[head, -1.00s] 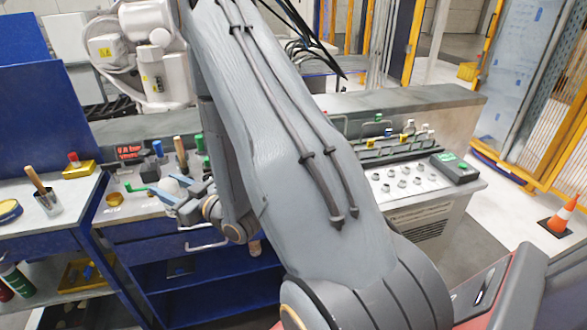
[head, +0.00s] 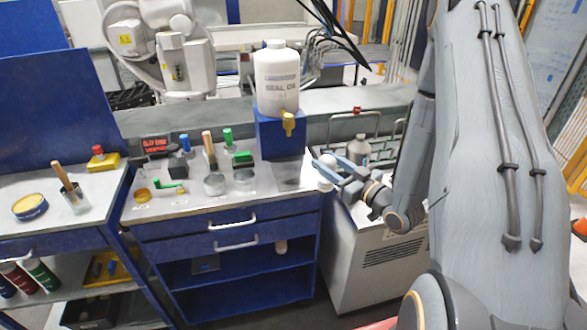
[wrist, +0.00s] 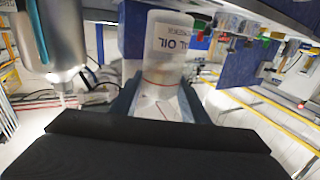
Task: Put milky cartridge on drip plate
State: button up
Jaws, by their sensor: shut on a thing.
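My gripper (head: 335,172) is shut on a small whitish piece, which I take for the milky cartridge (head: 326,163). It is held in the air just right of the cabinet top, in front of a grey metal bottle. A grey plate (head: 288,182), probably the drip plate, lies on the cabinet top below the brass tap (head: 288,122). It looks bare and is left of my gripper.
The white oil bottle (head: 276,78) stands on a blue block (head: 279,138) behind the plate. Metal cups (head: 214,184), a brush and coloured blocks crowd the cabinet top to the left. The grey metal bottle (head: 358,150) stands close behind my gripper.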

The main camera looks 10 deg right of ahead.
jog(key=s+d+f+n+g+y, duration=0.1)
jog(key=s+d+f+n+y, duration=0.15)
jog(key=s+d, duration=0.75)
jog(key=b+x, duration=0.2)
jog(key=x, duration=0.8)
jog(key=b+x, duration=0.3)
jog(key=x, duration=0.7)
jog(key=f+b+x, duration=0.1)
jog(key=b+x, duration=0.2)
jog(key=x, duration=0.8)
jog(key=shift+a, duration=0.25)
jog(key=shift+w+a+f, duration=0.15)
jog(key=shift+f, duration=0.05)
jog(key=shift+f+b, duration=0.1)
jog(key=shift+b, duration=0.2)
jog(key=o, duration=1.3)
jog(key=shift+f, duration=0.1)
jog(key=shift+c, duration=0.2)
